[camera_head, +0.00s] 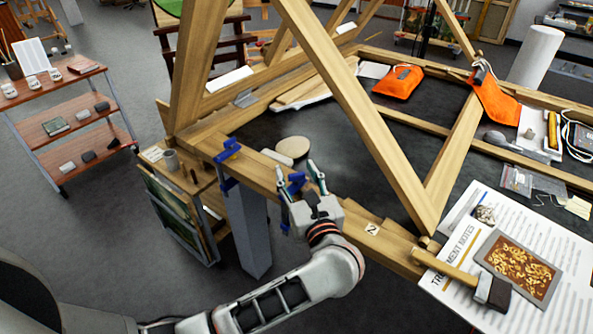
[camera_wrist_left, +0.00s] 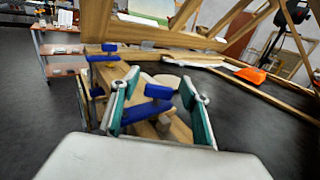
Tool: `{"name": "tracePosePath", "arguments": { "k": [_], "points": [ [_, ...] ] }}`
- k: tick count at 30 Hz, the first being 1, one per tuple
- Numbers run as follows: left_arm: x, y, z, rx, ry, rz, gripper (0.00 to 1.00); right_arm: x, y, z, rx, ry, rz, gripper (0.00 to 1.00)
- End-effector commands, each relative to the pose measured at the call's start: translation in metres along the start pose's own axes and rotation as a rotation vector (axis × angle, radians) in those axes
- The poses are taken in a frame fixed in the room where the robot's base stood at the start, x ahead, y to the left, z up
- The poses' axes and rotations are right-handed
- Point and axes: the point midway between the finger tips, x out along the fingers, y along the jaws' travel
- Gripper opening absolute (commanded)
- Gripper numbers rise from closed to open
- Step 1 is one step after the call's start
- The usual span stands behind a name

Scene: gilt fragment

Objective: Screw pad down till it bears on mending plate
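A blue clamp (camera_head: 296,184) sits on the near wooden beam; it also shows in the wrist view (camera_wrist_left: 148,107). My left gripper (camera_head: 300,183) is open, with its two green-and-grey fingers on either side of this clamp. In the wrist view there is a gap between the fingers (camera_wrist_left: 160,88), and I cannot tell whether either touches the clamp. A second blue clamp (camera_head: 228,153) grips the beam farther left. I cannot make out the pad or a mending plate under the near clamp; my gripper and the clamp hide that spot. My right gripper is not in view.
A timber frame with a slanted brace (camera_head: 365,120) rises just beyond the clamps. A round pale disc (camera_head: 293,147) lies behind them.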

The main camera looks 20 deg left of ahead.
Motion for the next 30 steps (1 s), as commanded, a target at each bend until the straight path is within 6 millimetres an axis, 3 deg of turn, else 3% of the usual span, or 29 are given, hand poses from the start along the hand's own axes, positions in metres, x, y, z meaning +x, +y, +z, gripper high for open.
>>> {"name": "tracePosePath", "arguments": {
  "k": [1,4,5,17,30],
  "points": [
    [0.0,0.0,0.0,0.0,0.0,0.0,0.35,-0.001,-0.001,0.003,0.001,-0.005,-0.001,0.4],
    [0.0,0.0,0.0,0.0,0.0,0.0,0.09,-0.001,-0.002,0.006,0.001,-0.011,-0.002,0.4],
    [0.0,0.0,0.0,0.0,0.0,0.0,0.07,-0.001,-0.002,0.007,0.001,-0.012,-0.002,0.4],
    [0.001,0.001,-0.001,0.001,-0.001,-0.049,0.07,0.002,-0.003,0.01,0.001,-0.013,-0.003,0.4],
    [0.001,0.003,-0.002,0.005,-0.004,-0.384,0.07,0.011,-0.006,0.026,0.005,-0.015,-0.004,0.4]
  ]
}}
